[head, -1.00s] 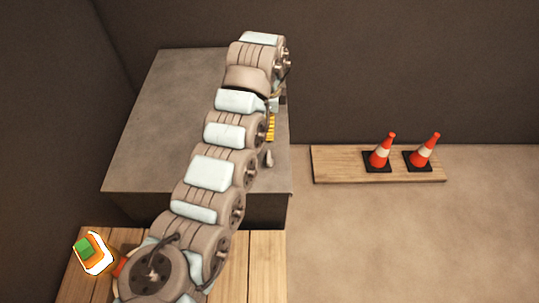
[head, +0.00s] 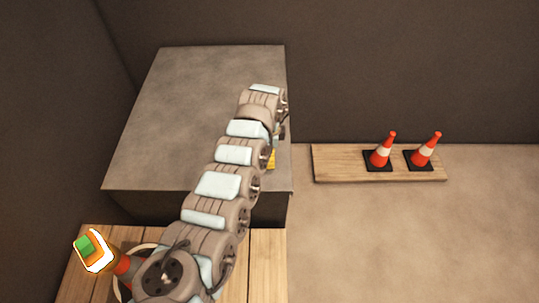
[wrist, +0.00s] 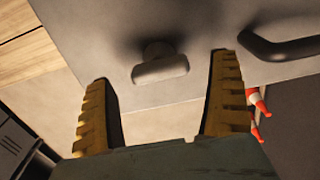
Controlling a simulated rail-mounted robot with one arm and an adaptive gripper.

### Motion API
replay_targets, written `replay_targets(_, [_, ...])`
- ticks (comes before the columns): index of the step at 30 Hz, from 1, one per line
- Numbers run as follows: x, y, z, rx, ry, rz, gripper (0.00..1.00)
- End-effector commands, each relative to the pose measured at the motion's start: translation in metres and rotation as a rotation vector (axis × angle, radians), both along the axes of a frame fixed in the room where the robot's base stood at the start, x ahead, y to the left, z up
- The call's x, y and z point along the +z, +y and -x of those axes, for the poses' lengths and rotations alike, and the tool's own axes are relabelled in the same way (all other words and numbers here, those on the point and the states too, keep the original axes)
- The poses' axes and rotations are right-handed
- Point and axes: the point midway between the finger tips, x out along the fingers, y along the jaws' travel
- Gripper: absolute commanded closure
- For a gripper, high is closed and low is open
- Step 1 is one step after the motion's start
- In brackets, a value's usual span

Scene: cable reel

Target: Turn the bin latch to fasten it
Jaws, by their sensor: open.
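The bin is a large grey box (head: 165,125) in the head view. In the wrist view its grey face (wrist: 95,35) carries the latch (wrist: 160,68), a short rounded grey knob on a stem. My gripper (wrist: 162,66) is open, with one yellow ribbed finger on each side of the latch in the picture. The latch appears beyond the fingertips, and I see no contact. In the head view only a bit of the yellow gripper (head: 271,159) shows beside the box's right edge, and the latch is hidden there.
A dark bent handle (wrist: 280,46) sits right of the latch in the wrist view. Two orange cones (head: 382,150) stand on a plank (head: 335,165) at right. A green-and-orange item (head: 93,250) lies on wooden boards (head: 265,260). The right floor is clear.

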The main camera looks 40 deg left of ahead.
Motion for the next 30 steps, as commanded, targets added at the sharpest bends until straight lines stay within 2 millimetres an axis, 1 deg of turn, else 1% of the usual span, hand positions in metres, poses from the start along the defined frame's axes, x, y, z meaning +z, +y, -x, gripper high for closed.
replay_targets(1, [-0.0062, -0.0007, 0.0007, -0.001, 0.004, 0.001, 0.09])
replay_targets(3, [-0.0113, -0.0002, 0.0014, 0.0, 0.005, 0.002, 0.09])
replay_targets(6, [-0.015, 0.0002, 0.0013, 0.001, 0.004, 0.001, 0.09])
replay_targets(15, [-0.0158, 0.0003, 0.0007, 0.001, 0.001, 0.0, 0.09])
replay_targets(17, [-0.0158, 0.0003, 0.0005, 0.001, 0.001, 0.0, 0.25])
replay_targets(18, [-0.0158, 0.0003, 0.0007, 0.001, 0.001, 0.0, 0.36])
replay_targets(20, [-0.0157, 0.0002, 0.0006, 0.001, 0.001, 0.0, 0.54])
replay_targets(21, [-0.0157, 0.0002, 0.0006, 0.001, 0.001, 0.0, 0.65])
replay_targets(22, [-0.0156, 0.0003, 0.0005, 0.001, 0.001, 0.0, 0.73])
replay_targets(30, [-0.0146, -0.0006, 0.0002, 0.022, 0.001, 0.001, 0.73])
